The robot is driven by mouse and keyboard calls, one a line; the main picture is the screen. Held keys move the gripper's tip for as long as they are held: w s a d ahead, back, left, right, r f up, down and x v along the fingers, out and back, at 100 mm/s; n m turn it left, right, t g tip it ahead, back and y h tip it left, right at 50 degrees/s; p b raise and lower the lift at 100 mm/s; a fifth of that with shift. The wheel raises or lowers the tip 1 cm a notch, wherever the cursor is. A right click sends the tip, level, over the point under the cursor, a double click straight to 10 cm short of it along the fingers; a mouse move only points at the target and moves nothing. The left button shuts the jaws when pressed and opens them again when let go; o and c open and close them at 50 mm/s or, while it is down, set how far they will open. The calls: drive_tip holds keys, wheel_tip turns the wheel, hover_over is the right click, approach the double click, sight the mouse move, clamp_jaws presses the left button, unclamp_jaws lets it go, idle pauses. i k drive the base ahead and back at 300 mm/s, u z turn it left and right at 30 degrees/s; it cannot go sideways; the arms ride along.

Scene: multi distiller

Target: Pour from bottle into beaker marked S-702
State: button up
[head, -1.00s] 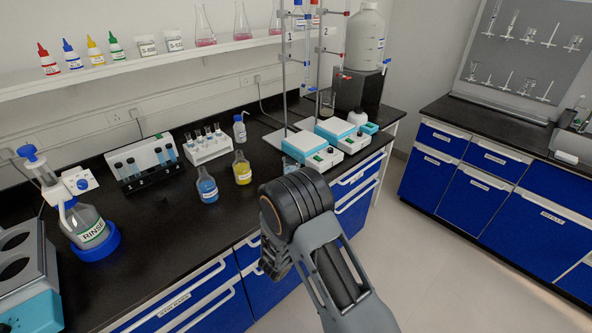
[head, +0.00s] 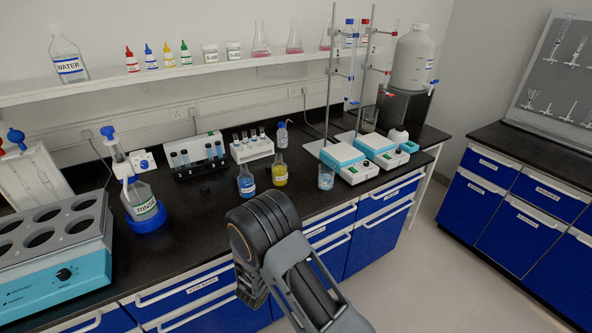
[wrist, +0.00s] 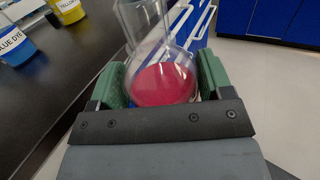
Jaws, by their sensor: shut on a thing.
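My gripper (wrist: 160,80) is shut on a clear glass vessel (wrist: 163,60) with red liquid in its rounded lower part. It is seen only in the wrist view; in the head view my arm hides it. A small clear beaker (head: 326,177) stands on the black bench near its front edge, right of the yellow bottle. Its label is too small to read, so I cannot tell if it is S-702. A blue dye bottle (head: 246,182) and a yellow bottle (head: 280,170) stand left of it; both also show in the wrist view at upper left.
Hotplates (head: 344,157) with tall stands are right of the beaker. A shelf (head: 200,76) above holds flasks, jars and dropper bottles. Open floor (head: 440,270) lies right of the bench.

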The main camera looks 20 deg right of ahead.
sight(326, 180)
drive_tip(key=u, duration=3.65)
drive_tip(key=k, duration=2.25)
drive_tip(key=z, duration=0.35)
